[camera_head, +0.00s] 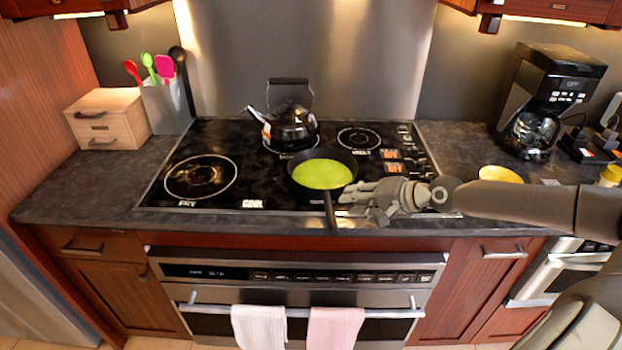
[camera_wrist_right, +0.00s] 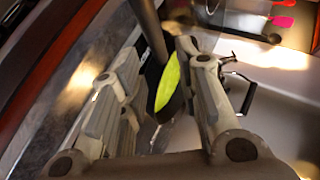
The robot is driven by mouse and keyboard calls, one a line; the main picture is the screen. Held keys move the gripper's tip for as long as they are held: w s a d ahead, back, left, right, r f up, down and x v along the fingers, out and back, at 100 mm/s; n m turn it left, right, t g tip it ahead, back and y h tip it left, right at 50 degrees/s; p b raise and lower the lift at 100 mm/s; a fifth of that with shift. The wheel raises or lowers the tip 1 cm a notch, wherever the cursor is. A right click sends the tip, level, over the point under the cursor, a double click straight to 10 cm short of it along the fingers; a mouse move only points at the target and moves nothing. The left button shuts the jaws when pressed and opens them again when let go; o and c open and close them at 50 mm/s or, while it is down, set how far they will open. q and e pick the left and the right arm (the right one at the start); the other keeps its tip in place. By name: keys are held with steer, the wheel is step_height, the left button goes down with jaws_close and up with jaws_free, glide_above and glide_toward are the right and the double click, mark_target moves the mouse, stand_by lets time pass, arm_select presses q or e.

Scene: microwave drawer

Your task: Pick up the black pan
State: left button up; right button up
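The black pan (camera_head: 306,192) sits on the cooktop near its front edge, with a flat green filling (camera_head: 322,174) inside. Its handle (camera_head: 330,214) points toward the front, over the counter edge. My right gripper (camera_head: 347,202) comes in from the right, its fingertips close to the handle. In the right wrist view the gripper (camera_wrist_right: 157,55) has its two fingers spread apart. The dark pan handle (camera_wrist_right: 150,32) and a strip of green filling (camera_wrist_right: 168,80) show in line with the gap. I cannot tell whether a finger touches the handle. My left gripper is not in view.
A black kettle (camera_head: 291,124) stands behind the pan on the cooktop (camera_head: 240,140). A coffee maker (camera_head: 545,95), a yellow bowl (camera_head: 500,174), a wooden box (camera_head: 110,120) and a utensil holder (camera_head: 166,107) stand on the counter. The cooktop's left burner (camera_head: 200,176) is clear.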

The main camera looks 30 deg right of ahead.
mark_target(329, 205)
steer(key=shift+w+a+f+p, duration=0.15)
steer(key=shift+w+f+p, duration=0.35)
steer(key=shift+x, duration=1.1)
steer(key=shift+w+a+f+p, duration=0.15)
steer(key=shift+w+f+p, duration=0.1)
steer(key=shift+p, duration=0.1)
steer(key=shift+w+a+f, duration=0.1)
steer(key=shift+w+a, duration=0.05)
steer(key=shift+w, duration=0.05)
steer(key=p+x, duration=0.1)
steer(key=x, duration=0.2)
steer(key=shift+f, duration=0.1)
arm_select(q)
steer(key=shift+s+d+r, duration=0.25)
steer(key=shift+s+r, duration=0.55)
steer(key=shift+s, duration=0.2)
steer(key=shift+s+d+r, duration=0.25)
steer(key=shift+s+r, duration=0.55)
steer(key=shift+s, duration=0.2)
arm_select(e)
steer(key=shift+w+a+f, duration=0.25)
steer(key=shift+w+f, duration=0.2)
steer(key=shift+w, duration=0.05)
